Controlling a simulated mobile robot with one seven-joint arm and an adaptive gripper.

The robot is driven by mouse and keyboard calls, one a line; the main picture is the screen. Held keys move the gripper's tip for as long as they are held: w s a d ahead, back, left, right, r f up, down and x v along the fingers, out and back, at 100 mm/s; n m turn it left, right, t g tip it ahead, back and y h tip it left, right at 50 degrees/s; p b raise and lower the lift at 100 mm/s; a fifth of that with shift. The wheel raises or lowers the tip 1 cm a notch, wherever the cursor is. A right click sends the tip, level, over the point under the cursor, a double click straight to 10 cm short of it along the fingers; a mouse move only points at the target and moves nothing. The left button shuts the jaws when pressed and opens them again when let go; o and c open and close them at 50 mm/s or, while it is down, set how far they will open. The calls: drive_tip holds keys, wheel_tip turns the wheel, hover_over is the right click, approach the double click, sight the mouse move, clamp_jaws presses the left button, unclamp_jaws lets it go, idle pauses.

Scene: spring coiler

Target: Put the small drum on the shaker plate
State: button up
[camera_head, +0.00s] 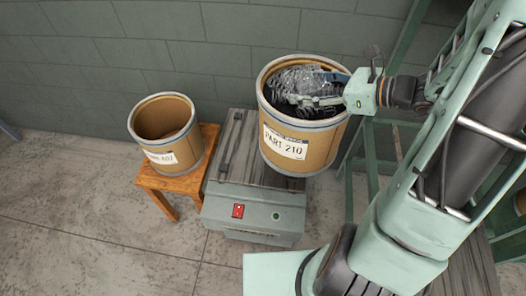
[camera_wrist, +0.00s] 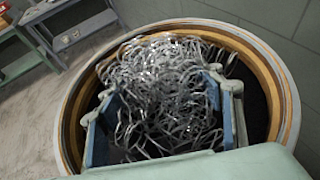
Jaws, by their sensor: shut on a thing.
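The small drum (camera_head: 186,157), brown with a grey rim and a white label, stands upright on an orange wooden stool at the left. It looks empty. The shaker plate (camera_head: 239,150) is the dark slatted top of a grey-green machine in the middle. A larger drum (camera_head: 300,165), labelled PART 210, stands upright over the plate's right part; its contact below is partly hidden. My gripper (camera_head: 320,88) reaches into this drum. In the wrist view my gripper (camera_wrist: 160,105) has its blue-padded fingers on both sides of a tangle of shiny springs (camera_wrist: 165,85), shut on it.
A grey block wall (camera_head: 150,50) stands close behind. A green frame (camera_head: 365,150) is at the right. Concrete floor (camera_head: 80,220) is clear at the left front.

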drive_tip(key=s+a+b, duration=0.1)
drive_tip(key=s+b, duration=0.1)
drive_tip(key=b, duration=0.6)
hover_over(268, 99)
drive_tip(key=s+d, duration=0.1)
drive_tip(key=s, duration=0.2)
wheel_tip(268, 99, down, 2)
drive_tip(key=shift+d, duration=0.1)
drive_tip(key=w+f, duration=0.1)
drive_tip(key=w+a+f+b, duration=0.1)
drive_tip(key=f, duration=0.1)
drive_tip(key=w+a+f, duration=0.1)
drive_tip(key=f, duration=0.1)
drive_tip(key=shift+w+a, duration=0.2)
drive_tip(key=shift+w, duration=0.1)
drive_tip(key=shift+w+a+f, duration=0.15)
drive_tip(key=shift+f, duration=0.2)
drive_tip(key=shift+f+b, duration=0.55)
drive_tip(key=shift+f, duration=1.05)
drive_tip(key=o, duration=2.1)
drive_tip(key=shift+f, duration=0.1)
